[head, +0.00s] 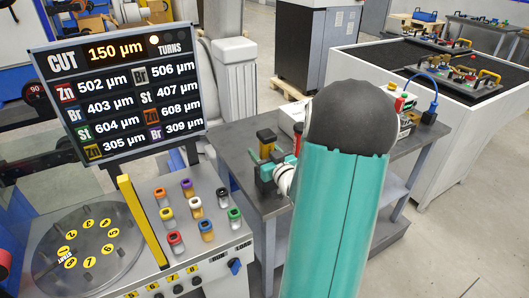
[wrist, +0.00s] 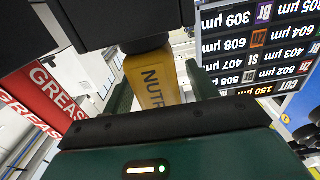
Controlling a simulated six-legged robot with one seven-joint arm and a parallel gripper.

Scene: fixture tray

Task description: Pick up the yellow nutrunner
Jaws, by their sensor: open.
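The yellow nutrunner (head: 266,149) stands at the left end of the grey workbench in the head view, with a dark upper part. In the wrist view the yellow nutrunner (wrist: 153,79) shows part of its lettering, "NUTR", and lies between the two green fingers. My gripper (wrist: 160,92) is open there, with a finger on each side of it. Whether the fingers touch it I cannot tell. In the head view my gripper (head: 270,170) is small, at the nutrunner, and partly hidden by my teal arm.
The workbench (head: 235,144) also carries items behind my arm, including a blue cable tool (head: 430,113). A display board (head: 120,85) and a console with coloured sockets (head: 205,190) stand left. A red GREASE label (wrist: 45,85) shows in the wrist view.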

